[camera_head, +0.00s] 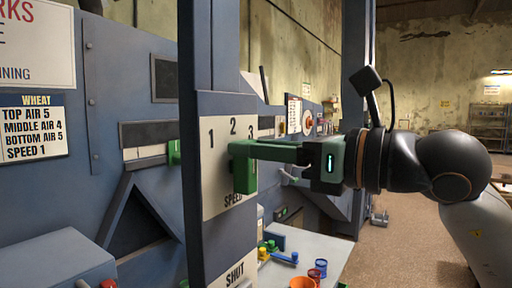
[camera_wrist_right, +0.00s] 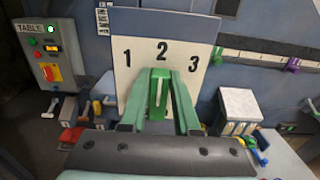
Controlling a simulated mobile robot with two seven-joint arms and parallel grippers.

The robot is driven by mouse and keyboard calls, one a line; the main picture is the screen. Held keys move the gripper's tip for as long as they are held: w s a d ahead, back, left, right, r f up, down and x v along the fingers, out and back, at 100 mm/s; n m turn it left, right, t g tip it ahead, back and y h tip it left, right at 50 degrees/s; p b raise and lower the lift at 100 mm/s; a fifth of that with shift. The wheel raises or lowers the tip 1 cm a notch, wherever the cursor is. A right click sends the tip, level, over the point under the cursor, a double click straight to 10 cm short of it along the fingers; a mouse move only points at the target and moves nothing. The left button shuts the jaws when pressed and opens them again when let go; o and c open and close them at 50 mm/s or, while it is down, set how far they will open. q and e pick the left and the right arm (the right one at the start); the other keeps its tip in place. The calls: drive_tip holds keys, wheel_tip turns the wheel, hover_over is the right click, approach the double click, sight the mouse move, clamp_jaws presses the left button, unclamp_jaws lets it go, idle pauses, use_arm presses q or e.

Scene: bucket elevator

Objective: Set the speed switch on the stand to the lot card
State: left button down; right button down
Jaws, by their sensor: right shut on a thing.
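The lot card (camera_head: 32,130) on the left panel in the head view is headed WHEAT and reads SPEED 1. The speed plate (camera_head: 214,178) on the blue stand carries the numbers 1, 2 and 3; it also shows in the right wrist view (camera_wrist_right: 127,75). The green switch handle (camera_wrist_right: 158,92) points up at the 2. My right gripper (camera_head: 243,165) reaches in from the right, its green fingers shut around the handle. In the head view the fingers largely hide the handle. My left gripper is not in view.
A SHUT label (camera_head: 235,274) is lower on the stand. A pale table (camera_head: 310,250) with small coloured parts and cups stands behind. In the wrist view a TABLE control box (camera_wrist_right: 45,58) is at left, and a slotted rail (camera_wrist_right: 260,57) is at right.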

drive_tip(key=n+b, duration=0.1)
drive_tip(key=n, duration=0.1)
drive_tip(key=s+n+b, duration=0.1)
drive_tip(key=n+b, duration=0.1)
drive_tip(key=n, duration=0.1)
drive_tip(key=a+n+b, duration=0.1)
drive_tip(key=n+b, duration=0.1)
drive_tip(key=shift+s+f+n, duration=0.25)
drive_tip(key=shift+f+n, duration=0.05)
drive_tip(key=shift+f, duration=0.05)
drive_tip(key=shift+s+n+b, duration=0.1)
drive_tip(key=shift+n+b, duration=0.25)
drive_tip(key=shift+n, duration=0.35)
drive_tip(key=c, duration=0.6)
unclamp_jaws()
drive_tip(key=shift+c, duration=0.2)
